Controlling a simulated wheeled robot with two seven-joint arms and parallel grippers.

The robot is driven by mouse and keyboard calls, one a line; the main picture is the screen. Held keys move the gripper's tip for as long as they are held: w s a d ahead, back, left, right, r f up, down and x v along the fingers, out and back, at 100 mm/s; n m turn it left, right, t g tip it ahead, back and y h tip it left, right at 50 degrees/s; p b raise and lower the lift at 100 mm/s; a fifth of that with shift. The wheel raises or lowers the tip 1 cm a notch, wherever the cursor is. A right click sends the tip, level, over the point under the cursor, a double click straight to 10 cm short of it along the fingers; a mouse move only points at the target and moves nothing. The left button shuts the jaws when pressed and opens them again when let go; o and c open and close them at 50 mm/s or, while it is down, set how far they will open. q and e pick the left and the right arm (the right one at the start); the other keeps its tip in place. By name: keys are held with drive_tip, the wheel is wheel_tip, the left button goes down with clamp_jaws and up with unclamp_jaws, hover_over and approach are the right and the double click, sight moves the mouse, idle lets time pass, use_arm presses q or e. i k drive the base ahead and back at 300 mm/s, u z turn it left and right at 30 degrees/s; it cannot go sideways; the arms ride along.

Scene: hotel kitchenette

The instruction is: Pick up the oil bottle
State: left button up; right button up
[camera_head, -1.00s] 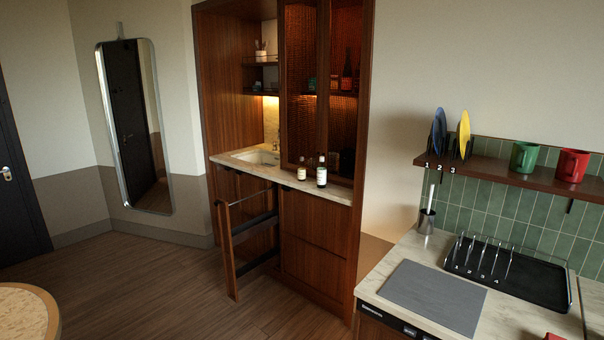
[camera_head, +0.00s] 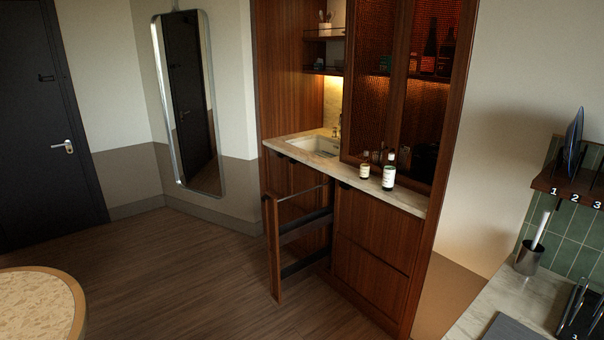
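Two bottles stand upright on the marble counter (camera_head: 408,199) of the wooden cabinet. The larger dark bottle with a white label (camera_head: 389,174) is on the right, near the counter's front edge. A smaller bottle with a pale label (camera_head: 365,166) stands just left of it. The labels are too small to read, so I cannot tell which one is the oil bottle. Neither of my grippers shows in the head view.
A tall pull-out rack (camera_head: 272,248) sticks out open below the counter, left of the bottles. A round table (camera_head: 78,305) is at the lower left. Another counter (camera_head: 490,296) with a utensil cup (camera_head: 529,257) is at the right. The wooden floor (camera_head: 180,262) between is clear.

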sight(364, 166)
drive_tip(key=u, duration=0.1)
drive_tip(key=i, duration=2.4)
drive_tip(key=z, duration=0.35)
